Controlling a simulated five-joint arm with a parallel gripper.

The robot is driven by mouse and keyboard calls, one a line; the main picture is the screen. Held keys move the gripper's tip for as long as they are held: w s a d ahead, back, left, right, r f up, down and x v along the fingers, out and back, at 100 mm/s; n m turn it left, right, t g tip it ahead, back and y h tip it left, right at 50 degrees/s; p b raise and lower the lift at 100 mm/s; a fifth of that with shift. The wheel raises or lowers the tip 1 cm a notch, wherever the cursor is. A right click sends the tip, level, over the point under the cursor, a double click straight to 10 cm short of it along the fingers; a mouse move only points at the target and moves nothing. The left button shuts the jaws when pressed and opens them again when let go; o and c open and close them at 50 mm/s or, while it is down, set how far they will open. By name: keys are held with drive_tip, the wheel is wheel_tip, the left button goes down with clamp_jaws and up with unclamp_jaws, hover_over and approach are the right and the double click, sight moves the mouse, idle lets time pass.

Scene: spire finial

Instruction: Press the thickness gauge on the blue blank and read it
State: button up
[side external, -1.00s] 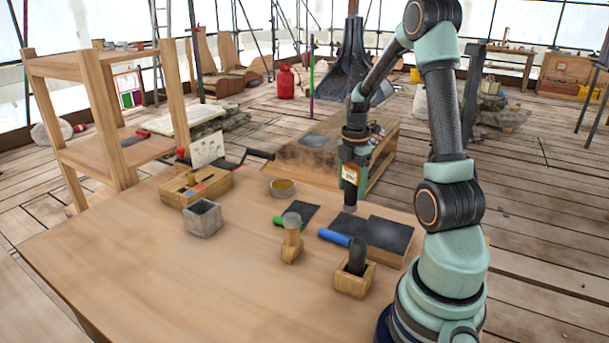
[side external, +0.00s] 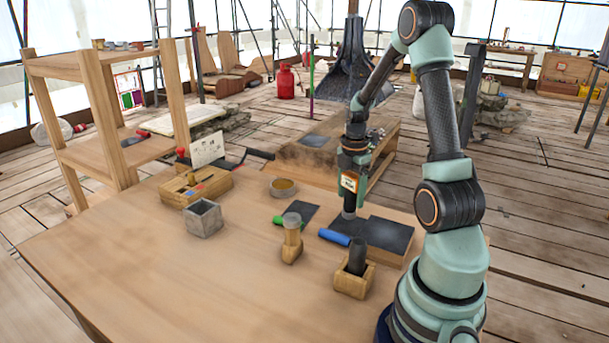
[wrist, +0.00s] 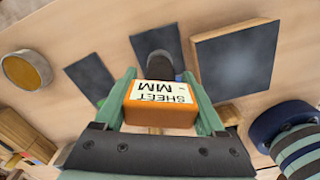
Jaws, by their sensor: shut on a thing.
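My gripper (wrist: 166,98) is shut on the orange thickness gauge (wrist: 160,116). The gauge's pale face reads "SHEET" and "- MM", upside down in the wrist view; I make out no number. The gauge (side external: 349,183) is upright in the side view, its foot over the dark sheet of the blue blank (side external: 352,226), which has a blue handle. I cannot tell whether the foot touches. In the wrist view the blue blank's sheet (wrist: 151,43) lies beyond the gauge, its handle hidden. The green-handled blank (side external: 301,210) lies to the left.
A dark plate on a wooden block (side external: 388,236) is close on the right. A wooden holder with a dark upright piece (side external: 354,279), a pale-topped wooden stand (side external: 291,246), a round tin (side external: 283,187) and a grey cup (side external: 203,218) stand around. The front left of the table is clear.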

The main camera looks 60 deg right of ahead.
drive_tip(key=shift+f, duration=0.95)
drive_tip(key=shift+f, duration=0.35)
drive_tip(key=shift+f, duration=0.15)
idle(0.8)
drive_tip(key=shift+r, duration=2.6)
